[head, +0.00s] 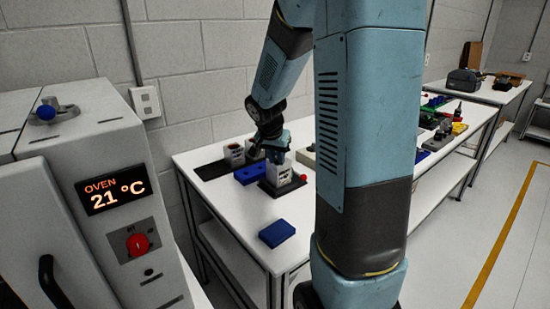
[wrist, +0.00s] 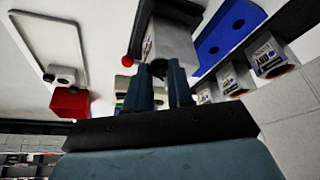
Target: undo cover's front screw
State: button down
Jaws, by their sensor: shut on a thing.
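The servo unit (head: 278,173) is a light grey box with a printed label, standing on a dark base (head: 266,188) on the white table. It also shows in the wrist view (wrist: 172,45), just beyond my fingertips. My gripper (head: 277,152) is at the top of the unit, pointing down. In the wrist view, its two dark blue fingers (wrist: 159,76) are close together around a small dark piece (wrist: 158,68) at the unit's edge, seemingly the cover's front screw. The fingers hide most of this piece, so its thread and seating cannot be seen.
A red knob (head: 304,178) sits right beside the unit. A blue holed block (head: 250,173) and similar units (head: 234,155) on a dark mat (head: 210,170) stand left of it. A blue block (head: 277,233) lies in front. The oven (head: 110,190) is at left.

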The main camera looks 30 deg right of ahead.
jog(key=n, duration=0.2)
jog(key=n+t+y, duration=0.1)
jog(key=n, duration=0.1)
jog(key=n+y, duration=0.1)
jog(key=shift+s+d+n, duration=0.15)
jog(key=shift+d+n, duration=0.15)
jog(key=shift+n, duration=0.1)
jog(key=shift+d+n+y, duration=0.15)
jog(key=shift+n+y, duration=0.35)
jog(key=shift+n, duration=0.9)
jog(key=shift+d+n+y, duration=0.1)
jog(key=shift+n+y, duration=0.4)
jog(key=shift+n, duration=0.9)
jog(key=shift+s, duration=0.1)
jog(key=c, duration=1.2)
grip_release()
jog(key=shift+c, duration=0.2)
jog(key=v, duration=1.3)
jog(key=shift+s+d+r, duration=0.15)
jog(key=shift+s+r, duration=0.05)
jog(key=shift+s, duration=0.15)
